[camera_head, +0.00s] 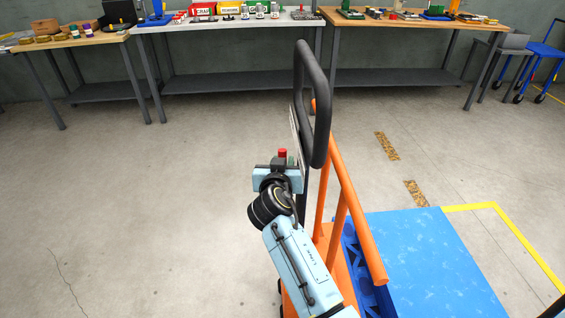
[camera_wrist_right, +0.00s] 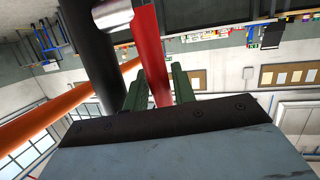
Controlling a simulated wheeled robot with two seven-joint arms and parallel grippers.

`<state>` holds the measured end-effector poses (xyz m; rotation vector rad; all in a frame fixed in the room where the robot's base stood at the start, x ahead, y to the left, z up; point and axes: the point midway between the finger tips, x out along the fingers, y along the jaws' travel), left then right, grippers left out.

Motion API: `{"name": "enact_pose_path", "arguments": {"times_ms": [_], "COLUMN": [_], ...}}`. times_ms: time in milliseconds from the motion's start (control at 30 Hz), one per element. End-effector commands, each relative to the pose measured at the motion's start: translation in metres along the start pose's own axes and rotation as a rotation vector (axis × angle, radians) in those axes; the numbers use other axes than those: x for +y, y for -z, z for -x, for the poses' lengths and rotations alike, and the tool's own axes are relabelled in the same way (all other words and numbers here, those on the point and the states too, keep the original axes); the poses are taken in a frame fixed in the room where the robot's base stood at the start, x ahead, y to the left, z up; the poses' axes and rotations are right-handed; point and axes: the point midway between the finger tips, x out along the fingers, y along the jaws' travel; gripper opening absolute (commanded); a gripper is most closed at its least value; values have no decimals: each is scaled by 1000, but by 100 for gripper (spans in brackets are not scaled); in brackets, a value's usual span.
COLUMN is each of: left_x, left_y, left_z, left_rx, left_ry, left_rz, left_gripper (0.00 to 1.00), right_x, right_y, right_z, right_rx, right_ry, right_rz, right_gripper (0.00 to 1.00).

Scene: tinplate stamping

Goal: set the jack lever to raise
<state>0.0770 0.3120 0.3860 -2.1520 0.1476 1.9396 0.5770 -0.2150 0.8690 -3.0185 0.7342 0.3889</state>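The jack's black loop handle (camera_head: 312,100) stands upright at the centre of the head view. The red lever (camera_head: 282,153) shows as a small red tip at the gripper, beside the handle. My right gripper (camera_head: 287,160) is at the lever. In the right wrist view the red lever (camera_wrist_right: 151,50) runs down from a silver part (camera_wrist_right: 113,14) between the two green fingers of the right gripper (camera_wrist_right: 158,88). The fingers stand apart, with a gap visible on the right side of the lever. The lever's lower end is hidden behind the gripper body. My left gripper is not in view.
The jack's orange frame (camera_head: 357,215) rises right of my right arm. A blue platform (camera_head: 430,255) lies beyond it, by yellow floor tape (camera_head: 525,245). Workbenches with several goods line the back wall, including the wooden-topped one (camera_head: 410,21). The floor at left is clear.

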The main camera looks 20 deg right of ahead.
Motion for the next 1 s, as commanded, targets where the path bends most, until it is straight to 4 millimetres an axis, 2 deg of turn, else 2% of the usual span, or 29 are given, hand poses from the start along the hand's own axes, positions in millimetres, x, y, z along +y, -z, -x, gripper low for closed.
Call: {"name": "enact_pose_path", "arguments": {"times_ms": [567, 767, 1000], "left_x": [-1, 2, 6], "left_y": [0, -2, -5], "left_z": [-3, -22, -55], "left_rx": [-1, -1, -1], "left_ry": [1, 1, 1], "left_rz": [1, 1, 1], "left_gripper": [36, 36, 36], "right_x": [0, 1, 3], "right_y": [0, -5, -7], "right_z": [0, 4, 12], "right_rx": [9, 71, 196], "right_ry": [1, 0, 0], "right_rz": [-1, -11, -36], "right_gripper": [26, 26, 26]}}
